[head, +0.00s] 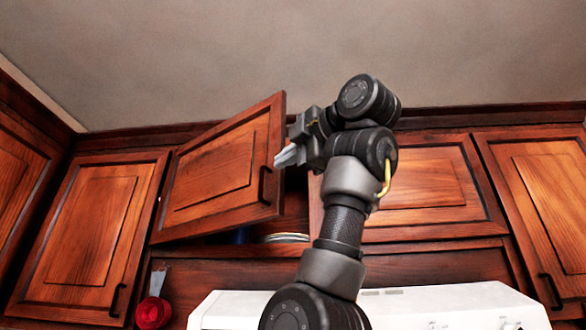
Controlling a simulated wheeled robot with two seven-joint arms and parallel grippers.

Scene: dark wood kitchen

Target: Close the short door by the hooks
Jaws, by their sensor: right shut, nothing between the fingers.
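The short cabinet door (220,165) stands part open above the stove, swung out from its hinge side at the left. Its black handle (265,186) is near its free right edge. My right gripper (280,158) is shut and empty, its fingertips close to the door's free edge, just above and right of the handle. I cannot tell whether the fingers touch the door. A hook spot with a red item (152,312) hanging is below the door's left side. My left gripper is not in view.
Plates (282,237) sit inside the open cabinet. A closed short door (425,188) is on the right, partly behind my arm. Tall closed doors (92,238) flank both sides. The white stove back (450,306) is below.

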